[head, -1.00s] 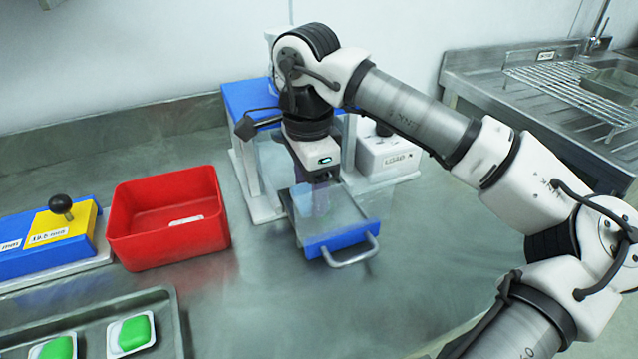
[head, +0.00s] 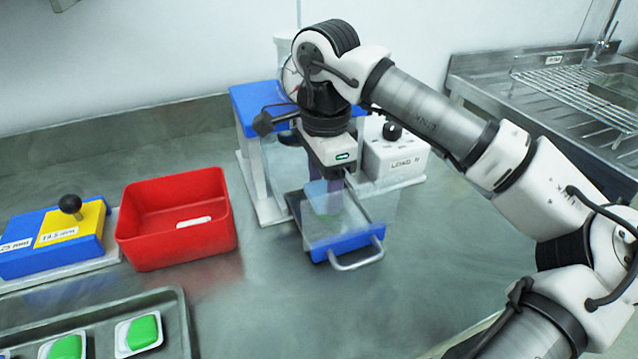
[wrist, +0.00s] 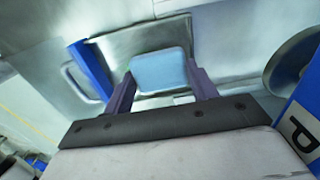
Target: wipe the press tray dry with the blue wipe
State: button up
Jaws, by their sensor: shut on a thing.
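The press tray (head: 350,243) is pulled out of the blue-topped press (head: 258,97), with its blue front and metal handle (head: 357,262) toward me. My gripper (head: 327,200) points down over the tray. It is shut on the blue wipe (head: 316,189). In the wrist view the pale blue wipe (wrist: 160,71) sits between the two purple fingers, over the grey tray floor (wrist: 118,47). I cannot tell whether the wipe touches the floor. A clear guard partly covers the tray in the head view.
A red bin (head: 178,257) with a white label stands left of the press. A blue and yellow gauge block (head: 60,240) is further left, and a metal tray (head: 178,312) with green items is in front. A white box with a black knob (head: 395,160) stands right. The bench front right is clear.

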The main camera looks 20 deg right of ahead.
jog(key=shift+s+d+b, duration=0.2)
jog(key=shift+s, duration=0.75)
jog(key=shift+s+d+b, duration=0.15)
jog(key=shift+s, duration=0.8)
jog(key=shift+f+b, duration=0.7)
jog(key=shift+b, duration=0.1)
dwell(0.4)
jog(key=shift+d, duration=0.9)
jog(key=shift+a+r, duration=0.1)
jog(key=shift+a, duration=1.95)
jog(key=shift+d+b, duration=0.5)
jog(key=shift+d, duration=1.5)
jog(key=shift+a, duration=2)
jog(key=shift+d+b, duration=0.35)
jog(key=shift+d, duration=1.65)
jog(key=shift+a, duration=2)
